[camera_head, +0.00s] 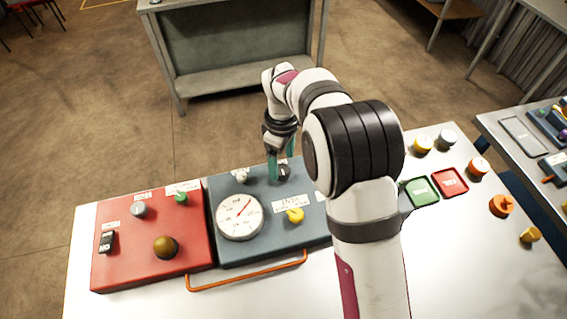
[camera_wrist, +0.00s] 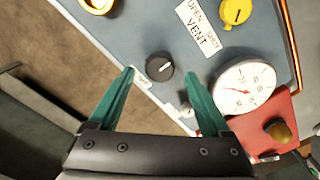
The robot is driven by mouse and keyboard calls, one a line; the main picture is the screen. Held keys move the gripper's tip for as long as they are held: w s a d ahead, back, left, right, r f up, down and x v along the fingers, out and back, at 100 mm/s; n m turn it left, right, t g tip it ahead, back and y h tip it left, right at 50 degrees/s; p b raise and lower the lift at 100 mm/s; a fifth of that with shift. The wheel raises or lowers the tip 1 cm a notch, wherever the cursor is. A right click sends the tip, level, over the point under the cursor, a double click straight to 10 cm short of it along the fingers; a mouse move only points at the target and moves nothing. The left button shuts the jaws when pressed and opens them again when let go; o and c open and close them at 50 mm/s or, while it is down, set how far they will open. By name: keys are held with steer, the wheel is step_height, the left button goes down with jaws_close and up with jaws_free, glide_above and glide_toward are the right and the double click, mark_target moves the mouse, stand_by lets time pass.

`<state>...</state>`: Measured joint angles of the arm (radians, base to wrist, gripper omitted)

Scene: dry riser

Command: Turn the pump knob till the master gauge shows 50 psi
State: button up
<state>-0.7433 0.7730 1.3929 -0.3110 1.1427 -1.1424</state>
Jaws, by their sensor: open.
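A black round knob (camera_wrist: 159,66) with a white line sits on the blue-grey panel; the label beside it is not readable, so I cannot confirm it is the pump knob. In the head view this dark knob (camera_head: 285,173) is partly hidden by my fingers. My gripper (camera_wrist: 161,74) is open, with its teal fingertips either side of the knob in the wrist view, apart from it. My gripper also shows in the head view (camera_head: 272,176), pointing down. The white round gauge (camera_head: 240,217) has a red needle pointing up and right; its numbers are too small to read. It also shows in the wrist view (camera_wrist: 244,88).
A yellow knob (camera_head: 295,215) by a VENT label (camera_wrist: 202,37) is on the same panel. A red box (camera_head: 130,262) with several controls stands left. An orange handle bar (camera_head: 245,275) runs along the front. Green (camera_head: 419,192) and red (camera_head: 450,183) trays lie right.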

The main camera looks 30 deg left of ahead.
mark_target(282, 170)
steer(key=shift+f, duration=1.55)
jaws_close()
